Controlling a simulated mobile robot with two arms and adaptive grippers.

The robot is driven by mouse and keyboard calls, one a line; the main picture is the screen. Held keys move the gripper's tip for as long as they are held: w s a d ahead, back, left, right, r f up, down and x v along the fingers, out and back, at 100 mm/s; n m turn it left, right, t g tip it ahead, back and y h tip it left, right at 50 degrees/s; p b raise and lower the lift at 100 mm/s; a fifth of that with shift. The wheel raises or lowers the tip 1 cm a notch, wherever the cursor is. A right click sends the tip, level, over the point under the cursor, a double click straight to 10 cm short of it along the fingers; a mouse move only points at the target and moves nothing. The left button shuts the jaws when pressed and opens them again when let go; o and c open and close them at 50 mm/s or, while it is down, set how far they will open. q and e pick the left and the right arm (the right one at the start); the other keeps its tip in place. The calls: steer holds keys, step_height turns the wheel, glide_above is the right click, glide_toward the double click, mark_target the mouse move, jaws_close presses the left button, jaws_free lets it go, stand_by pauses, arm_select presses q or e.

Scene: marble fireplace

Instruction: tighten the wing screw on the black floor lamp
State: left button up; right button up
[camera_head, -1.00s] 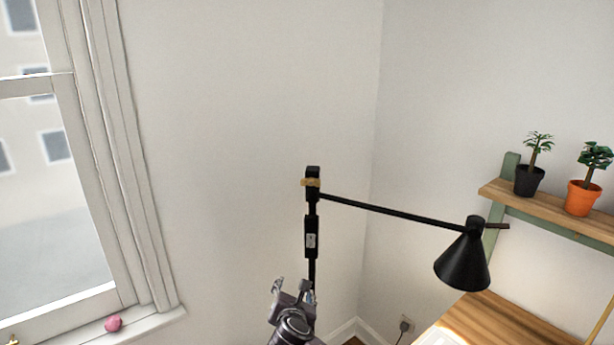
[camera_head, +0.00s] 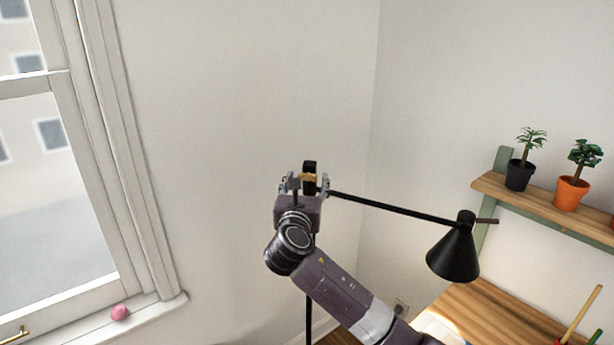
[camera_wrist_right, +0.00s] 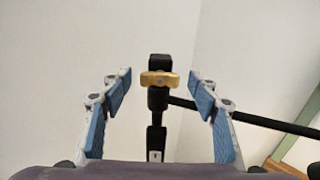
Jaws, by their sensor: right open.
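The black floor lamp (camera_head: 454,252) stands in the corner, its cone shade hanging at the right end of a thin arm. The brass wing screw (camera_wrist_right: 159,79) sits on the joint at the top of the lamp's pole, and its wings lie about level in the right wrist view. In the head view the wing screw (camera_head: 309,177) shows partly between the fingers. My right gripper (camera_head: 307,183) is open, with a finger on each side of the joint. In the right wrist view the right gripper (camera_wrist_right: 162,95) has clear gaps to both sides of the screw. My left gripper is out of view.
A wooden desk (camera_head: 500,318) is at the lower right, below a shelf (camera_head: 540,208) with two potted plants. A window with a pink object (camera_head: 119,312) on its sill is at the left. The wall around the lamp's top is bare.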

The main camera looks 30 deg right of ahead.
steer(key=shift+w+d, duration=0.25)
steer(key=shift+w, duration=0.05)
steer(key=shift+c, duration=0.3)
steer(key=c, duration=1.1)
